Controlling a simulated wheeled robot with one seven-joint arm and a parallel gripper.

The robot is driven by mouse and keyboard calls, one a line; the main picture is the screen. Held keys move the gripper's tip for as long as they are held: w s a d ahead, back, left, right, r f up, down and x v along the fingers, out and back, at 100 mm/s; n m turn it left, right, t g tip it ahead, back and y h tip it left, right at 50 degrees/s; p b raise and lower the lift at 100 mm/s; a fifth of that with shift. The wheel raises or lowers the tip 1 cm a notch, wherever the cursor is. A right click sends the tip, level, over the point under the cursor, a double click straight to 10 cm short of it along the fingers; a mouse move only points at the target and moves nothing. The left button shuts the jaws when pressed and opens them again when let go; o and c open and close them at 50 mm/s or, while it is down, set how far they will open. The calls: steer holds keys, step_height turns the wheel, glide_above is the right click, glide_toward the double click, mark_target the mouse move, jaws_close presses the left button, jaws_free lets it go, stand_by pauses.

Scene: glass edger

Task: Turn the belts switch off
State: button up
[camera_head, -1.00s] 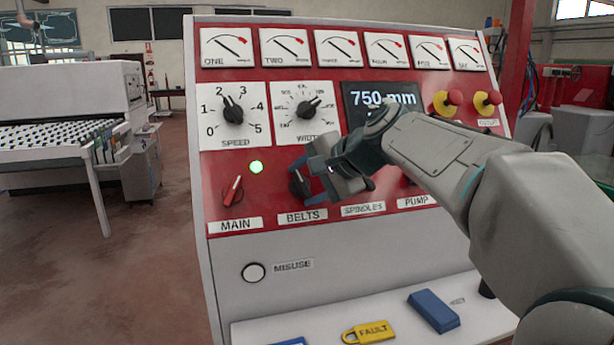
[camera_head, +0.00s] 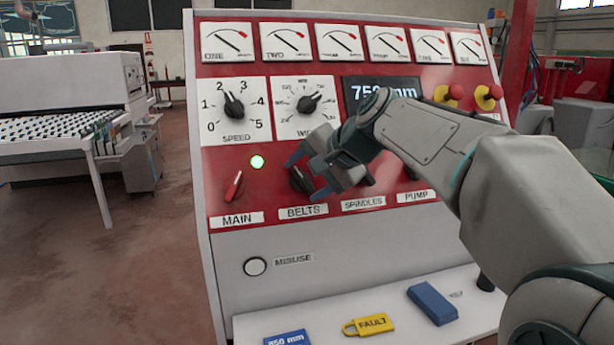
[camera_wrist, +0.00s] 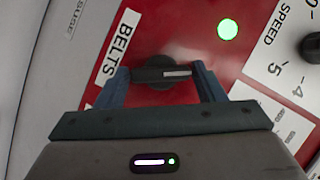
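The belts switch (camera_head: 301,180) is a black rotary knob on the red panel, above the BELTS label (camera_head: 303,212). In the wrist view the knob (camera_wrist: 164,73) shows a white mark toward its panel-up end, and its handle leans a little left of upright. My gripper (camera_head: 308,177) is at the knob with its fingers apart. In the wrist view the gripper (camera_wrist: 163,82) has one finger near each end of the handle; contact is not clear. The gripper partly hides the knob in the head view.
The red MAIN switch (camera_head: 233,186) is to the left, with a lit green lamp (camera_head: 257,162) between. Speed (camera_head: 234,107) and width (camera_head: 309,105) dials are above. My arm covers much of the spindles and pump switches. A ledge (camera_head: 390,325) below holds a yellow FAULT tag (camera_head: 369,325) and blue block (camera_head: 432,303).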

steer(key=shift+o, duration=0.9)
steer(key=v, duration=1.3)
steer(key=shift+s+d+r, duration=0.2)
steer(key=shift+s+d, duration=0.05)
